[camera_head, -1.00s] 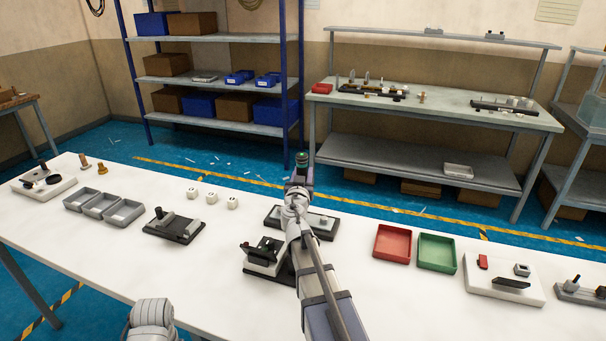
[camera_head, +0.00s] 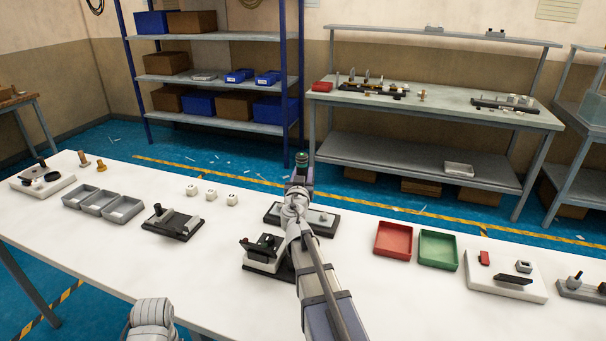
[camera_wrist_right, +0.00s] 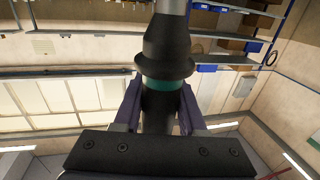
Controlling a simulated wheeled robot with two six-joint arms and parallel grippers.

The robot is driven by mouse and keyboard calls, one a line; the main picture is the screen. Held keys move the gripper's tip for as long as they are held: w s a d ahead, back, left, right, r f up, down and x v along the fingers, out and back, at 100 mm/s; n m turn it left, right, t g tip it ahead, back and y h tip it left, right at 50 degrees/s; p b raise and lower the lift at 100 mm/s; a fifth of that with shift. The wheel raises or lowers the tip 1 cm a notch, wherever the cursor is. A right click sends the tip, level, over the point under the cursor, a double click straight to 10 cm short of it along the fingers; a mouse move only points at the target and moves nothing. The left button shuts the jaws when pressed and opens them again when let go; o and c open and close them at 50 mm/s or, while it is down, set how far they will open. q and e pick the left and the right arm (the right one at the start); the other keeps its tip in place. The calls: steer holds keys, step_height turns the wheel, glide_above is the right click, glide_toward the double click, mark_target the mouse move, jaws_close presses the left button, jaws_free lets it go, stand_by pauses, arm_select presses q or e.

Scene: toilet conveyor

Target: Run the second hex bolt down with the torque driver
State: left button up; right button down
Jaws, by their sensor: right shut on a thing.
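The torque driver (camera_head: 301,158) is a dark, upright tool with a teal band. My right gripper (camera_head: 300,178) is shut on it and holds it up above the far side of the white table. In the right wrist view the driver (camera_wrist_right: 166,60) stands between the two purple fingers of my right gripper (camera_wrist_right: 160,105), with a grey shaft running out of the top of the picture. A grey plate on a dark base (camera_head: 326,228) lies partly hidden behind my right arm. I cannot make out the second hex bolt. My left gripper is out of view.
A white block fixture with a dark clamp (camera_head: 262,262) stands close left of my right arm. A red tray (camera_head: 393,254) and a green tray (camera_head: 438,264) lie to the right. A dark fixture (camera_head: 172,237) and grey bins (camera_head: 103,212) are at left.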

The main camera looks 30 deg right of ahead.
steer(key=shift+s+f+b, duration=0.1)
steer(key=shift+f+b, duration=1.1)
stand_by(2.3)
steer(key=shift+r, duration=0.2)
stand_by(2.2)
steer(key=shift+r+p, duration=2.4)
steer(key=shift+p, duration=0.25)
